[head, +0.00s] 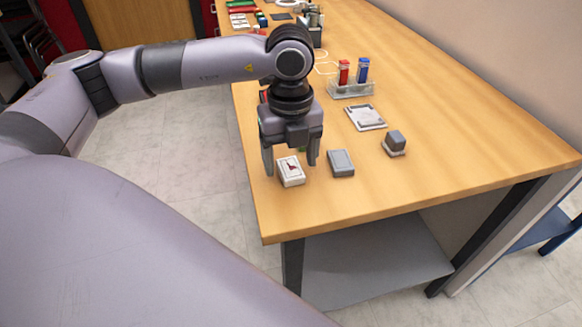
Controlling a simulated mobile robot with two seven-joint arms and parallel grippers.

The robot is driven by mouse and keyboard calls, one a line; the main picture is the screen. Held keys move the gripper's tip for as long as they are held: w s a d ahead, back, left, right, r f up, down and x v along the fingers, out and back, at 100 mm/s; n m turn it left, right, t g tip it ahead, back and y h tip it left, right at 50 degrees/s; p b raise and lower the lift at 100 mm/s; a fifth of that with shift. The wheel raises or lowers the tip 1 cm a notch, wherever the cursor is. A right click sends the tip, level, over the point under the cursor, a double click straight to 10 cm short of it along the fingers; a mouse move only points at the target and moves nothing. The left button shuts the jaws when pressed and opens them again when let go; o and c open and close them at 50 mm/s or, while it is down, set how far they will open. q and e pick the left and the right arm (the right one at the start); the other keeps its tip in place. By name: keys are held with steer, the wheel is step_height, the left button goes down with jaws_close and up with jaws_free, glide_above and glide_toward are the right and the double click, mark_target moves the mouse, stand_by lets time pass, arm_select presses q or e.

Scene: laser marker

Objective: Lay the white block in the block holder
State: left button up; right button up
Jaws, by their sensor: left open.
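A white block (291,173) with a dark and red mark on top lies near the front left edge of the table. My left gripper (290,163) points down over it, open, with one finger towards each side of the block. I cannot tell whether the fingers touch it. A flat pale plate with raised, darker corners, which looks like the block holder (366,118), lies further back to the right. Nothing lies on it. My right gripper is not in view.
A grey block (341,163) lies just right of the white block. A dark cube on a pale base (395,143) stands further right. A clear rack (351,89) with a red and a blue bottle stands behind the plate. The table's front right is clear.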

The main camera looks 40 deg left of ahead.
arm_select(q)
steer(key=shift+f, duration=0.7)
steer(key=c, duration=1.2)
steer(key=shift+r, duration=0.15)
